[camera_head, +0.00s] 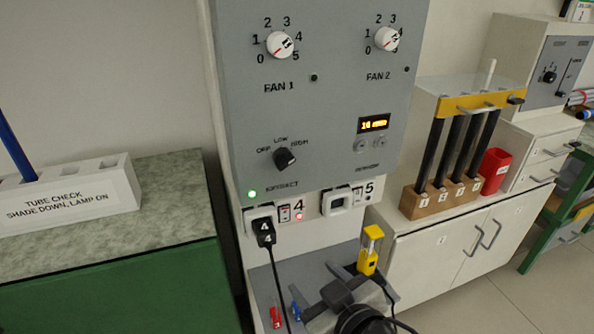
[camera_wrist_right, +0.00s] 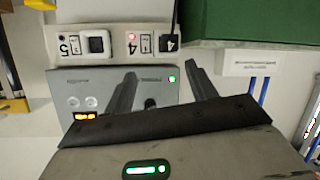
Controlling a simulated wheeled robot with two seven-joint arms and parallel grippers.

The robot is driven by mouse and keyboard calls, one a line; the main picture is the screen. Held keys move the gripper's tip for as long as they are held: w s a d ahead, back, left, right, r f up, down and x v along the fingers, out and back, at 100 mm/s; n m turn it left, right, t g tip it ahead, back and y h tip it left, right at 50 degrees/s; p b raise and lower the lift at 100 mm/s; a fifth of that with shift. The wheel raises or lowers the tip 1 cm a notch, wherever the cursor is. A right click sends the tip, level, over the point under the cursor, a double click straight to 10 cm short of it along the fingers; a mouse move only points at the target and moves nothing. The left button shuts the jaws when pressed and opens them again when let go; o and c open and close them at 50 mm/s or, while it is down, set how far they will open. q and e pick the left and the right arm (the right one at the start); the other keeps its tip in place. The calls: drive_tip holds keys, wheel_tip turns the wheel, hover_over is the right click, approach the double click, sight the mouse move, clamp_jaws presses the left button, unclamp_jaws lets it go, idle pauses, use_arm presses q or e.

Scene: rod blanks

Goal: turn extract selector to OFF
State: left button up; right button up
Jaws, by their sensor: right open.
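The extract selector (camera_head: 285,158) is a black knob on the grey panel (camera_head: 330,110), with OFF, LOW and HIGH printed around its top. Its pointer is too small to read surely. A green lamp (camera_head: 251,194) glows beside the EXTRACT label. My right gripper (camera_head: 362,277) is open and empty, below and to the right of the selector, in front of the panel's lower part. In the right wrist view, the open fingers (camera_wrist_right: 160,72) reach over the panel, with the knob (camera_wrist_right: 150,103) partly showing between them, not touched. My left gripper is not in view.
Fan knobs (camera_head: 280,44) (camera_head: 387,38) sit above. Below the panel, a socket strip (camera_head: 312,207) holds a black plug (camera_head: 264,231) with a hanging cable. A yellow object (camera_head: 371,250) stands near my gripper. A rack of dark rods (camera_head: 465,145) stands right.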

wheel_tip(320, 180, up, 7)
drive_tip(key=n+t+b, duration=0.1)
drive_tip(key=n+t, duration=0.1)
drive_tip(key=t, duration=0.2)
approach(286, 163)
drive_tip(key=p+x, duration=0.2)
drive_tip(key=x, duration=0.6)
drive_tip(key=shift+w+a, duration=0.1)
drive_tip(key=shift+w, duration=0.2)
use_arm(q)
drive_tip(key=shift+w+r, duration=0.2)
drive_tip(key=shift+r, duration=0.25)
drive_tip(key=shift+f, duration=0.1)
use_arm(e)
drive_tip(key=c, duration=1)
